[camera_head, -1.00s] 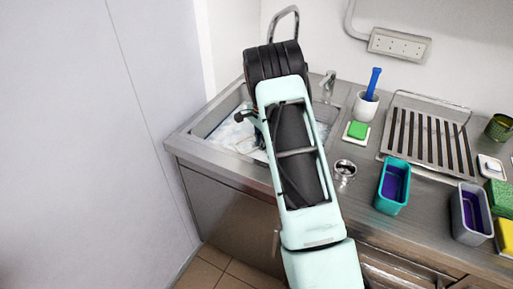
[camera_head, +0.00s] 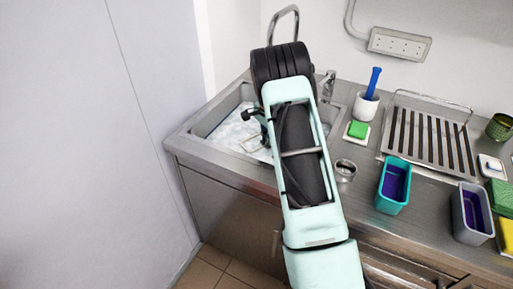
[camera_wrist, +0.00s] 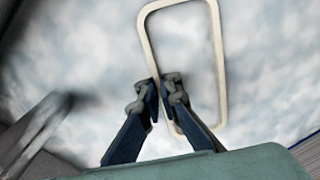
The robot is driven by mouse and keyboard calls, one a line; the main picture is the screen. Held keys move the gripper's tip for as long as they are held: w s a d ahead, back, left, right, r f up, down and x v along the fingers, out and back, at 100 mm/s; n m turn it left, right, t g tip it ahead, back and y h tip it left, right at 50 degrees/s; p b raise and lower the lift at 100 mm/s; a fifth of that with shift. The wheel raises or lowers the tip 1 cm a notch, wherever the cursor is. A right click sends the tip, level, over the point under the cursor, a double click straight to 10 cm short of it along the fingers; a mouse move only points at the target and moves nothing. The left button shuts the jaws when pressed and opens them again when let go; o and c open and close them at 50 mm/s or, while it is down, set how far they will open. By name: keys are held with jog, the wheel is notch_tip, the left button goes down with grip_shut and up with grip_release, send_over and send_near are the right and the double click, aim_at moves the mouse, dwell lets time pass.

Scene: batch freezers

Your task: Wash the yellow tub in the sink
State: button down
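The sink (camera_head: 205,127) at the back left holds cloudy, foamy water. The yellow tub shows as a pale, yellowish rounded rectangular rim (camera_wrist: 148,30) in the wrist view. The foam hides its inside and lower walls. Part of a thin yellowish outline also shows in the sink in the head view (camera_head: 246,147), left of my arm. My gripper (camera_wrist: 162,92) is low over the water, its two fingertips close together on either side of the rim's near left edge, pinching it.
A tap (camera_head: 328,82) stands behind the sink. To the right are a green sponge (camera_head: 357,129), a white cup (camera_head: 365,108) with a blue-handled tool, a metal rack (camera_head: 462,150), a teal tub (camera_head: 386,203) and a grey tub (camera_head: 468,236). A wall borders the left.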

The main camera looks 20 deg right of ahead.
aim_at(256, 147)
jog(key=shift+a, duration=1.95)
jog(key=shift+d, duration=2)
notch_tip(256, 147, up, 18)
jog(key=p, duration=1)
jog(key=shift+f, duration=0.2)
jog(key=shift+r+p, duration=1.1)
jog(key=shift+r, duration=0.4)
